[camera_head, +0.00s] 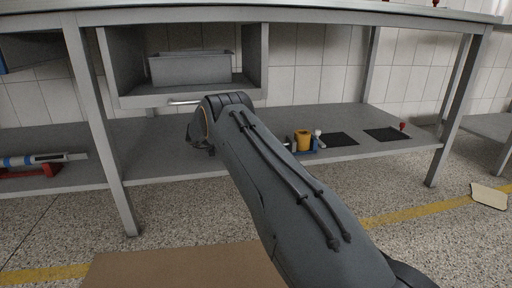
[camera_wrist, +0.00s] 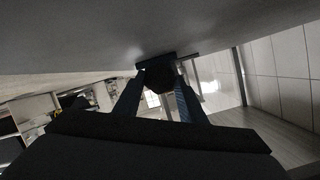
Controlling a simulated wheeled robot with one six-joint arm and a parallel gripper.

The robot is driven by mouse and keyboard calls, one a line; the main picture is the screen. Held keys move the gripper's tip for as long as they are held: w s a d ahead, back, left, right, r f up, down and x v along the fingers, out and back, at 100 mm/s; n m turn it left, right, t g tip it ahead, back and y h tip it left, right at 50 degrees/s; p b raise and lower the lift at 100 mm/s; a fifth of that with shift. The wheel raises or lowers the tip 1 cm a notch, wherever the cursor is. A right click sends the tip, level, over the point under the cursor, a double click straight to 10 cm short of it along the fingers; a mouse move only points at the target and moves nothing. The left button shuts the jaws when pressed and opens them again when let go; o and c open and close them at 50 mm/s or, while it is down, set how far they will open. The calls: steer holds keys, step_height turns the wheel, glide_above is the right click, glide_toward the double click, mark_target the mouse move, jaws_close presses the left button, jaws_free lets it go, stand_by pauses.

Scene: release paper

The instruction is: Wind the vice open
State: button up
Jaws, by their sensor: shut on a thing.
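My gripper (camera_wrist: 160,88) shows in the wrist view with its two fingers closed on a dark, blocky thing (camera_wrist: 158,72). The picture is too dark to tell exactly what it is; it lies against or close to a large grey surface. In the head view my own arm hides the fingers and what they hold, in front of the bench's lower shelf. No vice can be made out for certain. A red stand (camera_head: 36,171) with a blue and grey cylinder (camera_head: 40,159) lies on the lower shelf at the left.
A grey bench (camera_head: 120,180) spans the view, with an open compartment holding a grey bin (camera_head: 190,69). A yellow cup-like thing (camera_head: 303,140) stands on the lower shelf, right of my arm, near dark mats (camera_head: 387,134). A pale sheet (camera_head: 489,196) lies on the floor at right.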

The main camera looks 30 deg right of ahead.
steer(key=shift+w+n+g, duration=0.2)
steer(key=shift+n+g, duration=0.2)
steer(key=shift+n, duration=0.3)
steer(key=shift+r, duration=0.1)
steer(key=o, duration=0.7)
steer(key=shift+o, duration=0.2)
steer(key=shift+p+v, duration=0.4)
steer(key=shift+v, duration=3.5)
